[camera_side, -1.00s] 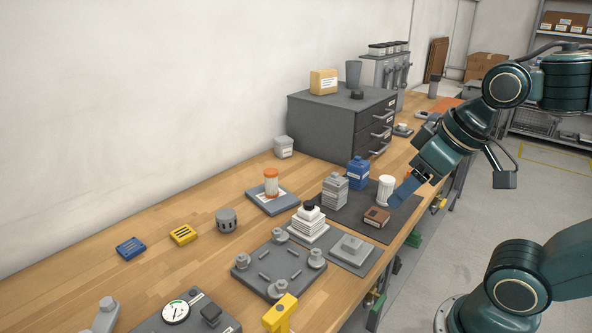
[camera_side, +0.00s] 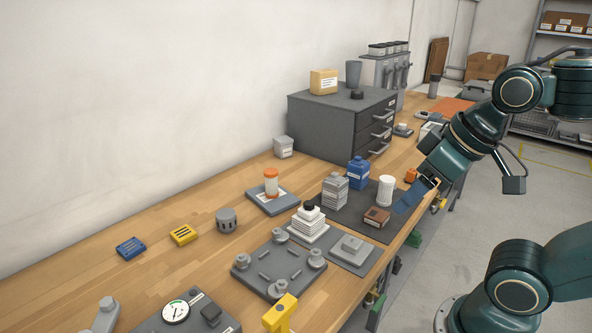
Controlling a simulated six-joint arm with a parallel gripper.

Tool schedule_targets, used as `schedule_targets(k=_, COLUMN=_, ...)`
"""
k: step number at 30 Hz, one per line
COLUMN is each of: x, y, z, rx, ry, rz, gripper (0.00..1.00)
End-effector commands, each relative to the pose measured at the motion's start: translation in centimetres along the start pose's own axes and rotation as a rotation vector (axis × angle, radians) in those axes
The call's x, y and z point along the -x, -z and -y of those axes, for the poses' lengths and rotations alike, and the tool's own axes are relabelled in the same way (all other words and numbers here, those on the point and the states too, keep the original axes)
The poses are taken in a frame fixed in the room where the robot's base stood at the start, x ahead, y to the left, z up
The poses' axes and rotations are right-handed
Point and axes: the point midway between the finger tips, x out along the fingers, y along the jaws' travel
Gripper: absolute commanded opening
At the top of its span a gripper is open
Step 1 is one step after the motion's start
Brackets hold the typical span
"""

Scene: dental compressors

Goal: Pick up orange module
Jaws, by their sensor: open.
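A small orange block (camera_side: 410,175) sits near the right edge of the bench, beyond the dark mat and partly behind my gripper. It looks like the orange module. My gripper (camera_side: 408,202), with blue fingers, is open and points down and left over the bench's right edge. It is just in front of the orange block in the picture and to the right of the white ribbed cylinder. Nothing shows between its fingers.
The dark mat (camera_side: 360,226) holds a white ribbed cylinder (camera_side: 386,190), a brown block (camera_side: 376,217), a grey canister (camera_side: 335,191) and a blue bottle (camera_side: 358,173). A drawer cabinet (camera_side: 325,125) stands behind.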

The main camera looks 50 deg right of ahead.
Motion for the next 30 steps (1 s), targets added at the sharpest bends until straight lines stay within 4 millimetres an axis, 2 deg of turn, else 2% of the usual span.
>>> schedule_targets(k=7, x=0.0, y=0.0, z=0.0, rx=0.000, ry=0.000, rz=0.000, gripper=0.62)
schedule_targets(k=9, x=0.0, y=0.0, z=0.0, rx=0.000, ry=0.000, rz=0.000, gripper=0.53)
schedule_targets(k=20, x=0.0, y=0.2, z=-0.1, rx=-0.008, ry=-0.003, rz=0.001, gripper=0.53)
schedule_targets(k=26, x=-0.2, y=1.8, z=-1.1, rx=-0.069, ry=-0.029, rz=0.010, gripper=0.53)
schedule_targets(k=30, x=-0.5, y=4.0, z=-2.6, rx=-0.155, ry=-0.065, rz=0.020, gripper=0.53)
